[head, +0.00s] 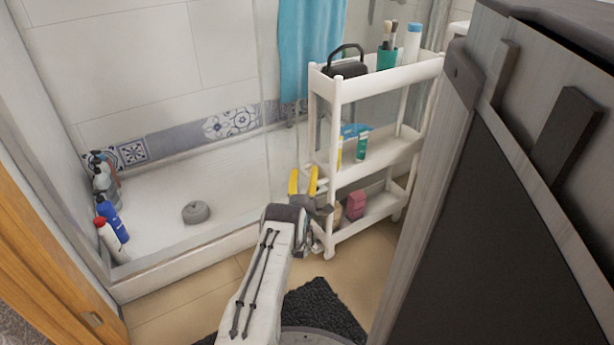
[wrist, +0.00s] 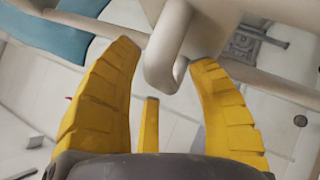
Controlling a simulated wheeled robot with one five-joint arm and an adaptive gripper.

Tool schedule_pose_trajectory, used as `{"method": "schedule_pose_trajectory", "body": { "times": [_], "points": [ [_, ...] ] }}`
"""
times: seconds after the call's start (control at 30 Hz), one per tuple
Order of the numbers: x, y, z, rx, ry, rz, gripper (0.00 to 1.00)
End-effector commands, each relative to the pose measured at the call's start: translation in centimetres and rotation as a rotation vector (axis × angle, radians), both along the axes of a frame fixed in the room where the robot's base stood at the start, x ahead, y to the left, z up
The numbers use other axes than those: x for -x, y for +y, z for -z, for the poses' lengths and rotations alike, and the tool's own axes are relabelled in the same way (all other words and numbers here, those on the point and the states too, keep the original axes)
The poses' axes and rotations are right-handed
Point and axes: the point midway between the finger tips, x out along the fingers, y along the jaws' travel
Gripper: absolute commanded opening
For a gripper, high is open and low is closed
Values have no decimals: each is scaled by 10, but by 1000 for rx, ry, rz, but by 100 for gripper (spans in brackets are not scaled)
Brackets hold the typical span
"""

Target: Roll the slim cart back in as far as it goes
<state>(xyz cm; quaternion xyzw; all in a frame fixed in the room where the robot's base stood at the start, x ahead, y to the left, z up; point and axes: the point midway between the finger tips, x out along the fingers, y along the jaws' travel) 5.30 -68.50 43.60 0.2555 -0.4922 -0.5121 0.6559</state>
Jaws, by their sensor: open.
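The slim cart (head: 392,82) is white with three tiers and stands partly out between the shower and the grey cabinet. My gripper (head: 303,180) is at its near left end, at about the height of the middle tier. Its yellow fingers are open. In the head view, the handle cannot be made out clearly near my fingers.
The cart carries a black case (head: 346,68), a teal brush cup (head: 387,58), a white-blue bottle (head: 412,44), tubes and a pink item (head: 356,204). The grey cabinet (head: 470,190) stands close on the right. A shower tray (head: 165,225) with bottles is left. A dark mat (head: 320,308) lies in front.

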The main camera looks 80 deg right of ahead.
Motion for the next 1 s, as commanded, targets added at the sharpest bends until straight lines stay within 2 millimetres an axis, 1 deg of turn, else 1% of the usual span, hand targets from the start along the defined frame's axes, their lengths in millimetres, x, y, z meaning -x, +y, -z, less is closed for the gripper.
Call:
{"method": "schedule_pose_trajectory", "body": {
  "times": [0.13,0.17,0.77,0.8,1.0],
  "points": [
    [0,0,0,0,0,0,52],
    [0,0,0,0,0,0,55],
    [0,0,-1,2,0,-1,2],
    [0,0,-1,2,0,-1,0],
    [0,0,-1,3,0,0,0]
  ]
}}
